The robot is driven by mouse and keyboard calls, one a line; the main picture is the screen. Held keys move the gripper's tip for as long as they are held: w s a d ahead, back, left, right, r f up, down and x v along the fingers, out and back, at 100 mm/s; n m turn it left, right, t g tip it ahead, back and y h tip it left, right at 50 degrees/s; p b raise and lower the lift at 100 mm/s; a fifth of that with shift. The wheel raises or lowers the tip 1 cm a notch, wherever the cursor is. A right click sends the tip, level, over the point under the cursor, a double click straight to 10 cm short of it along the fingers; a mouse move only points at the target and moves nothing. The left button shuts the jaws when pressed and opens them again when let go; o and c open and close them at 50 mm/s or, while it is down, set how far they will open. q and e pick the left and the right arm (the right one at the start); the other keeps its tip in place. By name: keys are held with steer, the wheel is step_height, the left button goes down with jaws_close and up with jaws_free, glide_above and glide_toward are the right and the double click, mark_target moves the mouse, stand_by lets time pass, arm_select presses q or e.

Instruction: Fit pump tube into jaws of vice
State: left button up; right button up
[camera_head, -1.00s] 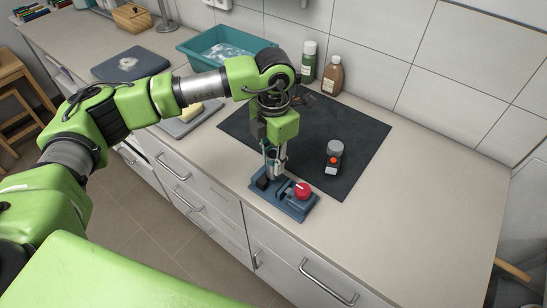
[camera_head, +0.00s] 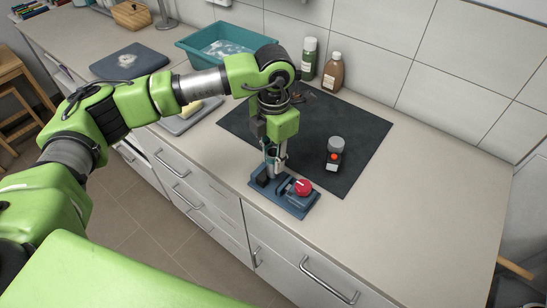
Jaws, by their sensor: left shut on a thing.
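The blue vice (camera_head: 298,203) with a red knob (camera_head: 303,187) sits on the counter near its front edge. My left gripper (camera_head: 273,158) points down above the left part of the vice. It is shut on a slim grey piece, the pump tube (camera_head: 274,170), whose lower end is at the vice's jaws. The gripper fingers and the vice body partly hide the jaws, so I cannot tell how far the tube sits between them. My right gripper is not in view.
A dark mat (camera_head: 355,140) lies behind the vice with a small device with a grey cap and red button (camera_head: 334,154) on it. Two bottles (camera_head: 332,72) and a teal basin (camera_head: 222,45) stand by the wall. The counter to the right is clear.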

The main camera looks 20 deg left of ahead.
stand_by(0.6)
arm_select(q)
steer(key=shift+b, duration=0.55)
stand_by(0.6)
steer(key=shift+f+b, duration=2)
steer(key=shift+f, duration=0.1)
steer(key=o, duration=1.2)
steer(key=shift+r, duration=0.1)
step_height(320, 180, up, 12)
